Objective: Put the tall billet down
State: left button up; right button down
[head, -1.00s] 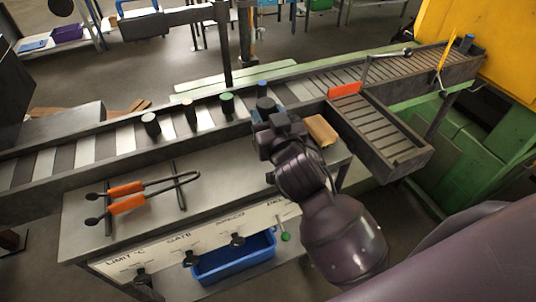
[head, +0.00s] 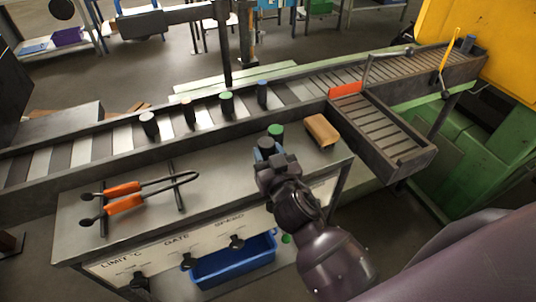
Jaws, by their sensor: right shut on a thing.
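My right gripper (head: 268,157) is shut over the back right of the bench top. It holds a dark billet with a bluish top, taken as the tall billet (head: 266,146), mostly hidden by the gripper. I cannot tell whether its foot touches the bench. A dark billet with a green top (head: 276,131) shows just beyond the gripper, its lower part covered. My left gripper is not in view.
Several billets stand on the conveyor: white-topped (head: 149,122), reddish (head: 188,112), green-topped (head: 227,101) and blue-topped (head: 262,92). A brown block (head: 322,130) lies right of the gripper. Orange-handled tongs (head: 125,203) lie at the bench's left, with clear bench between.

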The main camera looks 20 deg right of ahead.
jog(key=shift+f, duration=0.1)
dwell(0.3)
jog(key=c, duration=0.6)
grip_release()
jog(key=shift+s, duration=0.2)
jog(key=s+b, duration=0.1)
jog(key=s, duration=1.1)
jog(key=s+d+f+g, duration=0.1)
jog(key=d+f+g, duration=0.1)
jog(key=f, duration=0.4)
jog(key=s+d+f+n+g, duration=0.1)
jog(key=s+d+f+g, duration=0.1)
jog(key=d+f, duration=0.2)
jog(key=s+d+f+g, duration=0.2)
jog(key=d+f, duration=0.1)
jog(key=f, duration=0.5)
jog(key=shift+d+f+n+y, duration=0.1)
jog(key=shift+f+n+y, duration=0.2)
jog(key=shift+f+y, duration=0.1)
jog(key=shift+o, duration=0.4)
jog(key=shift+s+d+f, duration=0.2)
jog(key=shift+s+f, duration=0.05)
jog(key=shift+f, duration=0.05)
